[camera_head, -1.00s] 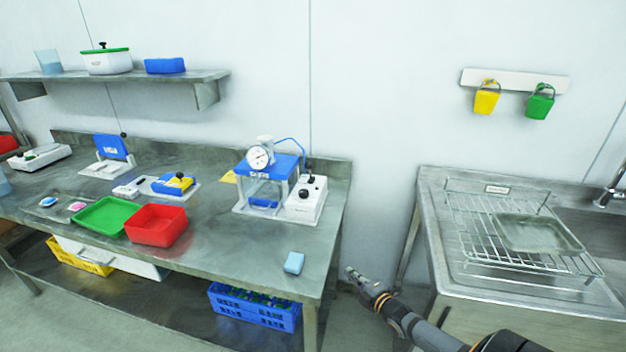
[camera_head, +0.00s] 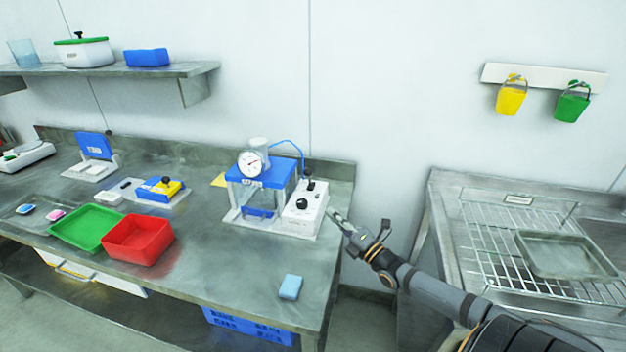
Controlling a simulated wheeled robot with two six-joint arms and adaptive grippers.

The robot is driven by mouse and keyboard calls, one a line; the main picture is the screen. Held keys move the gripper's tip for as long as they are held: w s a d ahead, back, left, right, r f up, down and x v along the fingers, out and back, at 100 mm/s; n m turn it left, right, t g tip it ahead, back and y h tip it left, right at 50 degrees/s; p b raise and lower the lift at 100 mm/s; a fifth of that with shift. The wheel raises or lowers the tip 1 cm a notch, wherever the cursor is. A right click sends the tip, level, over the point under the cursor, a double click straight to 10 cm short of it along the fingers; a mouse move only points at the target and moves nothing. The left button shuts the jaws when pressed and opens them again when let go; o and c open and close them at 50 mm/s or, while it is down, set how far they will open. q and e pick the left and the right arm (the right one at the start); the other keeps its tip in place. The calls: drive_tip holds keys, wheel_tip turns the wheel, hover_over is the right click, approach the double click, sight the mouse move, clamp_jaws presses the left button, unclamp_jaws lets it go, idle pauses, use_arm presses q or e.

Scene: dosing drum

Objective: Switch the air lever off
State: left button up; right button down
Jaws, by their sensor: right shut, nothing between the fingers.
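The white control box (camera_head: 305,211) stands on the steel table, to the right of the blue-topped dosing stand (camera_head: 257,188) with its round gauge (camera_head: 250,164). A black knob or lever shows on top of the box and another dark control on its upper face; I cannot tell its setting. A blue hose arches from the stand towards the box. My right gripper (camera_head: 338,219) is shut and empty, just right of the box by the table's right edge. I cannot tell whether it touches the box. My left gripper is not in view.
A light blue block (camera_head: 290,287) lies near the table's front right corner. A red tray (camera_head: 138,240) and a green tray (camera_head: 87,228) stand left of it. A gap separates the table from the sink bench, which holds a wire rack (camera_head: 487,237).

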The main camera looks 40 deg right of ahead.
sight(309, 178)
drive_tip(key=b+x, duration=0.5)
drive_tip(key=x, duration=0.1)
drive_tip(key=b+x, duration=0.3)
drive_tip(key=shift+w+a+f+b, duration=0.1)
drive_tip(key=shift+a+f+b, duration=0.1)
drive_tip(key=shift+f+b, duration=0.15)
drive_tip(key=shift+w+d+r+p, duration=0.3)
drive_tip(key=shift+w+d+r, duration=0.15)
drive_tip(key=shift+w+r, duration=0.35)
drive_tip(key=shift+w+d+r, duration=0.15)
drive_tip(key=shift+d, duration=0.1)
drive_tip(key=shift+w+d+r+p, duration=0.2)
drive_tip(key=shift+d+r+p, duration=0.05)
drive_tip(key=shift+r+p, duration=0.25)
drive_tip(key=shift+w+d, duration=0.15)
drive_tip(key=shift+w, duration=0.05)
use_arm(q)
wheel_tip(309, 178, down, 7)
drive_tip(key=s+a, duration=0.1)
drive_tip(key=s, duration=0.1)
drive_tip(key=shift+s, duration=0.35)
use_arm(e)
drive_tip(key=shift+w+d+f, duration=0.1)
drive_tip(key=shift+w+f, duration=0.05)
drive_tip(key=shift+w, duration=0.1)
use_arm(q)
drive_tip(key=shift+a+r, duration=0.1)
